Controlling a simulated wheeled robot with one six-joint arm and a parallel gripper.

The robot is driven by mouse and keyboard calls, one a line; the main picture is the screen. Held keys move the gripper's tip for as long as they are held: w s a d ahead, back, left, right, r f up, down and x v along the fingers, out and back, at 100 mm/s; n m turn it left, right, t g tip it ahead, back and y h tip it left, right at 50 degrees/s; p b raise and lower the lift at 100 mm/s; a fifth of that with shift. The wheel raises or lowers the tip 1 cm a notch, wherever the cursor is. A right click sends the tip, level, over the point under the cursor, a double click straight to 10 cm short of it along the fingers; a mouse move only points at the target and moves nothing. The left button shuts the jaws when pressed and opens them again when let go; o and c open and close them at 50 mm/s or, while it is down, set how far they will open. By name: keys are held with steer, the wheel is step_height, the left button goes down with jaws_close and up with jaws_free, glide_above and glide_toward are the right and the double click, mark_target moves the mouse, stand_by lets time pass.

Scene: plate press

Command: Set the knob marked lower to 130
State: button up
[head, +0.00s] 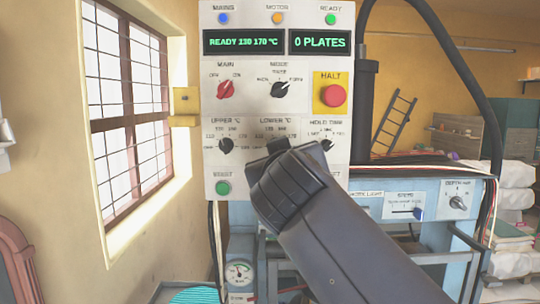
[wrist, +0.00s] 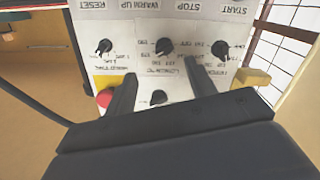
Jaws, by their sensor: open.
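The knob marked lower is a black knob (wrist: 165,46) on the white control panel (head: 240,115). In the wrist view, which shows the panel upside down, it sits just beyond my fingertips, roughly between them in the picture. The pointer's exact setting is too small to read. The green display (head: 243,42) shows READY and temperatures that seem to end in 170 °C.
The upper knob (head: 226,145) and hold time knob (head: 326,146) flank the lower one. The mode knob (head: 280,90), red main knob (head: 225,90) and red halt button (head: 333,96) are above. A yellow bracket (head: 186,105) sticks out at the panel's left edge.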

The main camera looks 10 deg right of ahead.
steer(key=w+d+n+p, duration=0.1)
steer(key=w+n+p, duration=0.1)
steer(key=w, duration=0.8)
steer(key=shift+r+t+p, duration=0.3)
steer(key=shift+p, duration=0.55)
steer(key=shift+d, duration=0.1)
steer(key=c, duration=1)
steer(key=shift+n, duration=0.3)
